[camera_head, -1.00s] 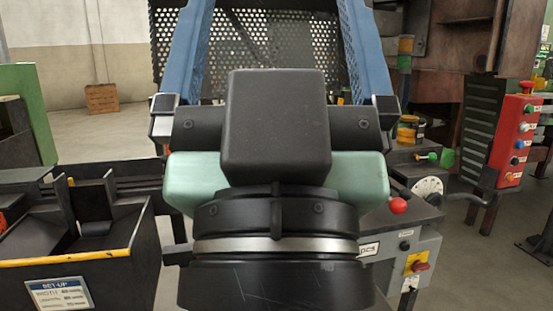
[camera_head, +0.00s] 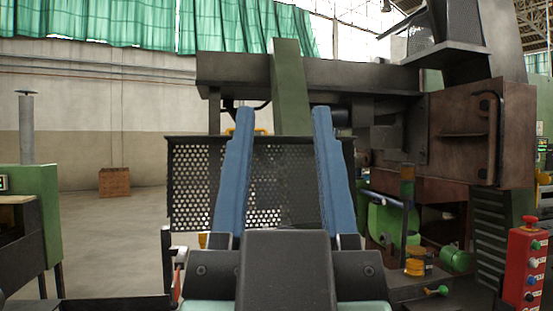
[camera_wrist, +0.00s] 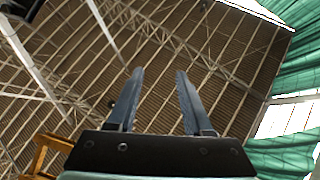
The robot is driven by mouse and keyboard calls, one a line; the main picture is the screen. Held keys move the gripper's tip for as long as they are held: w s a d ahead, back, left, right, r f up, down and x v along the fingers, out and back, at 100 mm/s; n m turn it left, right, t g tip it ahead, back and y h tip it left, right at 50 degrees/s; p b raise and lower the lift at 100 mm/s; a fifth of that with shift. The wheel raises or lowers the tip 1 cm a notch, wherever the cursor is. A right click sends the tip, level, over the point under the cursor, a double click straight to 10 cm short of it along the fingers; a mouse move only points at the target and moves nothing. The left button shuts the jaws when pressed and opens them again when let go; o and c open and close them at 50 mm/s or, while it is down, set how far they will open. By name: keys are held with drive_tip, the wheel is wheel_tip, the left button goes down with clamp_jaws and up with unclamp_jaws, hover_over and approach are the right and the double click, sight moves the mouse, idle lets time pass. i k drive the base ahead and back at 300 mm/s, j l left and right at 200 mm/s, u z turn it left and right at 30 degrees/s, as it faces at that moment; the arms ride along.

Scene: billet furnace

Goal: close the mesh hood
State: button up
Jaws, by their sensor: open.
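A dark mesh panel (camera_head: 190,185), which I take for the mesh hood, stands upright in the middle of the head view. A yellow bar (camera_head: 242,128) shows above its top edge, partly behind the left finger. A yellow frame part (camera_wrist: 45,155) shows at lower left in the wrist view. My gripper (camera_head: 278,112) is open and empty, its two blue fingers pointing up in front of the mesh. How far they are from it is unclear. In the wrist view my gripper (camera_wrist: 158,72) points toward the roof. The gripper body hides the hood's lower middle.
A dark beam (camera_head: 390,75) and a green post (camera_head: 290,85) stand behind the mesh. A brown furnace box (camera_head: 465,130) is at right. A red control box (camera_head: 525,265) stands at lower right. A green machine (camera_head: 40,215) is at left. Open floor lies between it and the mesh.

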sight(206, 141)
drive_tip(key=i+l+u, duration=0.25)
drive_tip(key=i+l, duration=0.15)
drive_tip(key=i+l+u, duration=0.2)
drive_tip(key=i+l, duration=0.3)
drive_tip(key=i+l+u, duration=0.25)
drive_tip(key=l, duration=0.3)
drive_tip(key=i, duration=0.1)
